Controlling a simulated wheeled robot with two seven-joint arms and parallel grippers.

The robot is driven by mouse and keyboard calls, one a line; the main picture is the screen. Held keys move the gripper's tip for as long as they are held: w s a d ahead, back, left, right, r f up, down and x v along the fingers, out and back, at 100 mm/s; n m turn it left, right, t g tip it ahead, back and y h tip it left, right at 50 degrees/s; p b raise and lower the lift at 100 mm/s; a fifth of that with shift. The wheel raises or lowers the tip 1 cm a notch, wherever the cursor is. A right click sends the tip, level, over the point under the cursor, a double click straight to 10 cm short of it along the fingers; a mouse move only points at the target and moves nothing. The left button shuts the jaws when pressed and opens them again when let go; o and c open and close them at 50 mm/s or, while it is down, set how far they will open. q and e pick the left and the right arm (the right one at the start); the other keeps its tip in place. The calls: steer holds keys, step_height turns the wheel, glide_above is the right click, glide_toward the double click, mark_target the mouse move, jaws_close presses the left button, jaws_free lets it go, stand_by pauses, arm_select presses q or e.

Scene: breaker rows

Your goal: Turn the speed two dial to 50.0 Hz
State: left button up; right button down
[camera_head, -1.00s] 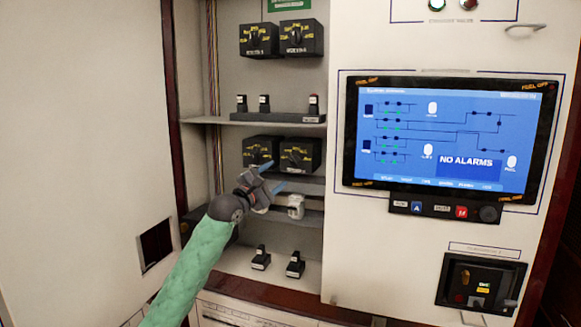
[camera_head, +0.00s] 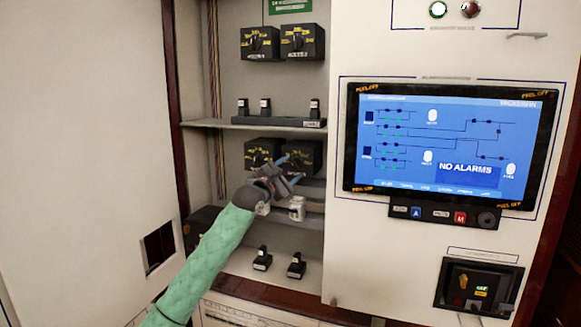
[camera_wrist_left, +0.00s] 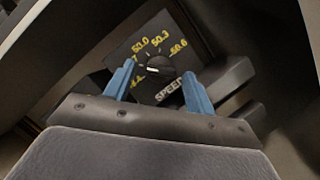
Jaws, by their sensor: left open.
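In the left wrist view, a black dial box has a round knob (camera_wrist_left: 153,67), yellow numbers including 50.0, 50.3 and 50.6, and the word SPEED. The rest of its label is hidden. The knob's white mark points left, towards the low numbers, away from 50.0. In the head view, the right dial box (camera_head: 310,154) and left dial box (camera_head: 263,148) stand side by side on the lower shelf. My left gripper (camera_head: 294,166) is in front of the right one. In the wrist view its blue fingers (camera_wrist_left: 159,75) are open on either side of the knob, apart from it.
Small switches (camera_head: 279,258) stand below, and a white-topped part (camera_head: 297,208) is close under the gripper. A screen (camera_head: 450,145) reading NO ALARMS fills the panel at right.

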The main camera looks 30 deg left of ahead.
arm_select(q)
steer(key=shift+w+d, duration=0.1)
steer(key=shift+w, duration=0.1)
arm_select(e)
steer(key=shift+s+d+f, duration=0.15)
steer(key=shift+f, duration=0.05)
arm_select(q)
steer(key=shift+c, duration=0.4)
steer(key=c, duration=0.9)
arm_select(e)
steer(key=shift+d, duration=0.1)
